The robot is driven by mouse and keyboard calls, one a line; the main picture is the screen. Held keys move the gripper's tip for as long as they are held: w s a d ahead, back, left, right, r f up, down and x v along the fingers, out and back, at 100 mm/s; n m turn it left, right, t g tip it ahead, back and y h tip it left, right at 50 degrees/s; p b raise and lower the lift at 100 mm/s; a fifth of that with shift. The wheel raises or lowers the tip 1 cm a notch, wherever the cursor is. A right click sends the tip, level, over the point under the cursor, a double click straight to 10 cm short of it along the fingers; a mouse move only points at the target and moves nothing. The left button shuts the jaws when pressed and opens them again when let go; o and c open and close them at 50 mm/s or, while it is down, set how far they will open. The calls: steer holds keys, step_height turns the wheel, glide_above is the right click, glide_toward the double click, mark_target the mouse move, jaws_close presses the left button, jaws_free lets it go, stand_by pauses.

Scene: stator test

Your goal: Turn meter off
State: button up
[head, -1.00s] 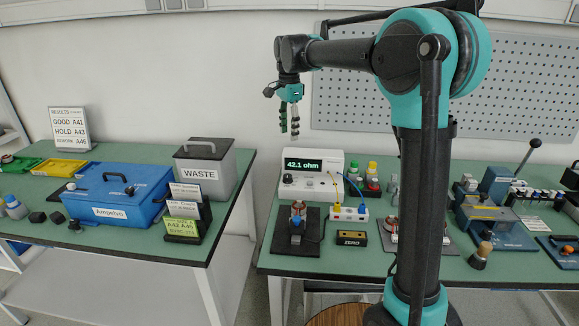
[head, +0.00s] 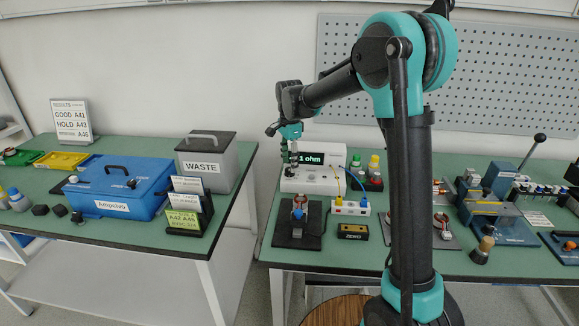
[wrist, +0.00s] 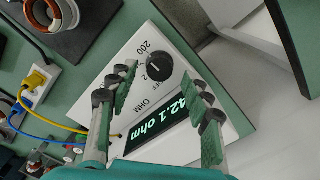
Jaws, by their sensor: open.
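The white meter (head: 316,180) stands at the back left of the right-hand table, its display lit. In the wrist view the meter (wrist: 184,120) reads 42.1 ohm on its display (wrist: 160,127). Its black rotary knob (wrist: 158,69) lies on the front face, with 200, 2, OFF and OHM printed around it. The knob's exact setting is too small to tell. My gripper (head: 290,165) is in front of the display's left part. In the wrist view my gripper (wrist: 164,82) is open and empty, its fingers on either side of the knob and apart from it.
A white terminal box (head: 350,208) with yellow and blue leads stands right of the meter's front. A black stand with a copper-wound stator (head: 299,207) is in front. The ZERO block (head: 354,232) lies beside it.

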steer(key=shift+f, duration=1.05)
jaws_close()
